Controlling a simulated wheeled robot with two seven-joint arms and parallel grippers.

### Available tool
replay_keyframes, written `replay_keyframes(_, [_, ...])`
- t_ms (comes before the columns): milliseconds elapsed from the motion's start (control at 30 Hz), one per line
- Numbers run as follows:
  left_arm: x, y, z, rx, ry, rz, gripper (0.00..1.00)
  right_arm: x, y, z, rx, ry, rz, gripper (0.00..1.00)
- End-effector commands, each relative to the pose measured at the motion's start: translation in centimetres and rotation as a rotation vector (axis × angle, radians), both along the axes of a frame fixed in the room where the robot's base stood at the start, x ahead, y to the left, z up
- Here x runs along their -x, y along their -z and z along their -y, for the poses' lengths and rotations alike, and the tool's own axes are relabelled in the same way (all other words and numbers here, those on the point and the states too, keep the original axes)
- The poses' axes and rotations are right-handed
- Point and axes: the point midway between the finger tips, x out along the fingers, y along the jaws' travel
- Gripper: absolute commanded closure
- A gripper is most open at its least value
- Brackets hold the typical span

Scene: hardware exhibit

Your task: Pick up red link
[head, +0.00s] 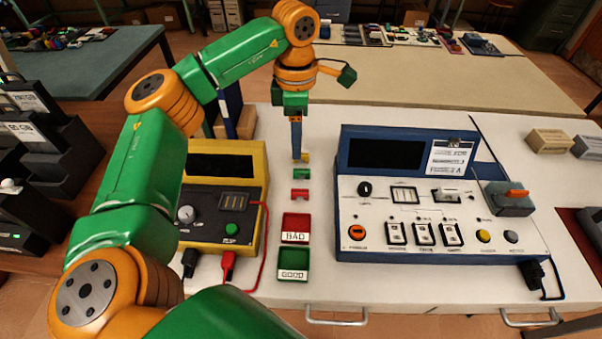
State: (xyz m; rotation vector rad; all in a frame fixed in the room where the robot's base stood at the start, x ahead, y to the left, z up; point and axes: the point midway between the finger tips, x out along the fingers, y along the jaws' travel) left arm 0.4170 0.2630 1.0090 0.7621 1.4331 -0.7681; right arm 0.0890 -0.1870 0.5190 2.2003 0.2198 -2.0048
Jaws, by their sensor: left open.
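The red link (300,194) lies on the white bench, in front of a green link (302,174). A yellow link (306,158) is behind the green one, partly hidden by my left gripper (297,156). My left gripper points down over the back of this row, with its blue fingers seen edge-on. It is open and stands behind the red link, apart from it. I cannot tell how high the fingertips are above the bench. My right gripper is not in view.
A red BAD tray (296,222) and a green GOOD tray (293,262) stand in front of the links. A yellow tester (258,165) with a red cable is on the left, and a large blue-and-white test console (380,215) on the right.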

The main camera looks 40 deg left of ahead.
Motion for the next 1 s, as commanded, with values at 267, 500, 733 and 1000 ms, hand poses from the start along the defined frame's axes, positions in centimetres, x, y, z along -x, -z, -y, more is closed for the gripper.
replay_keyframes(267, [0.0, 4.9, 0.0, 0.0, 0.0, -0.001, 0.43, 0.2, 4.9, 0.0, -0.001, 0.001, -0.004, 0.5])
replay_keyframes(500, [0.0, 9.2, 0.0, 0.0, 0.0, -0.001, 0.43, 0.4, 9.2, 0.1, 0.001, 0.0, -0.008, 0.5])
replay_keyframes(733, [0.0, 11.2, 0.0, 0.0, 0.0, -0.004, 0.43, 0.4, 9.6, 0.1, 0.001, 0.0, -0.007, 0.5])
replay_keyframes(1000, [-0.8, 16.0, 0.1, 0.0, -0.001, -0.005, 0.43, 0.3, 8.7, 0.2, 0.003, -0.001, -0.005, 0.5])
